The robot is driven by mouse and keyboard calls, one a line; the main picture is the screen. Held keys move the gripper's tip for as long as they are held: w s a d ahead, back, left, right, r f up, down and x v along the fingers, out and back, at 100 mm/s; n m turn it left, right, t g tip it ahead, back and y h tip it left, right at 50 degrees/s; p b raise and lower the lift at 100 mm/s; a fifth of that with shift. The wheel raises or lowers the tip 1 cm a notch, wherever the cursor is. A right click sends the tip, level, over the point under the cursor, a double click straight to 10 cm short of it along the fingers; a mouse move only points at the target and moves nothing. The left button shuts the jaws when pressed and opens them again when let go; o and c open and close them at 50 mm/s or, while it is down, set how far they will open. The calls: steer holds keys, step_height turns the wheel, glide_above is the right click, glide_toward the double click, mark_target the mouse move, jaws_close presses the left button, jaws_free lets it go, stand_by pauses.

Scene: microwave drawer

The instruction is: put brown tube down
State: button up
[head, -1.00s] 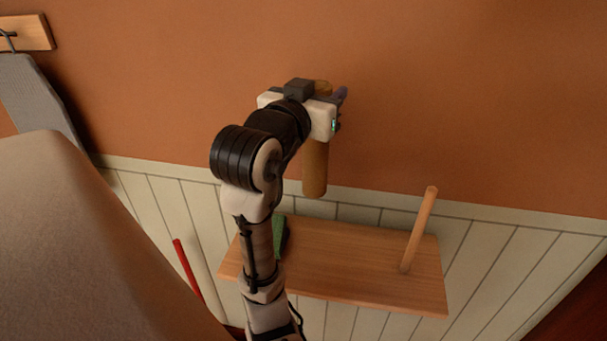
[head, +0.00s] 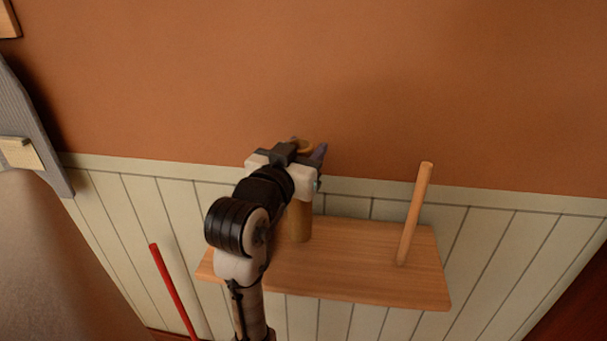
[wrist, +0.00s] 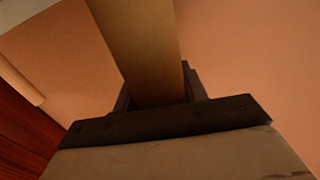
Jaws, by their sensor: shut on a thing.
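The brown tube (head: 301,222) is upright in my gripper (head: 307,152), with its hollow top showing between the fingers. Its lower end shows over the left part of the wooden shelf (head: 350,275). I cannot tell whether it touches the shelf. In the wrist view the tube (wrist: 143,50) runs up from between the jaws of my gripper (wrist: 160,98), which is shut on it.
A thin wooden rod (head: 415,215) stands on the shelf's right part, leaning slightly. A red stick (head: 172,290) is at lower left. A grey board (head: 30,125) hangs at the far left. The shelf between tube and rod is clear.

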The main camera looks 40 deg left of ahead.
steer(key=shift+f+b, duration=1.1)
steer(key=shift+f, duration=0.75)
steer(key=shift+f, duration=0.15)
steer(key=o, duration=1.2)
steer(key=shift+c, duration=0.2)
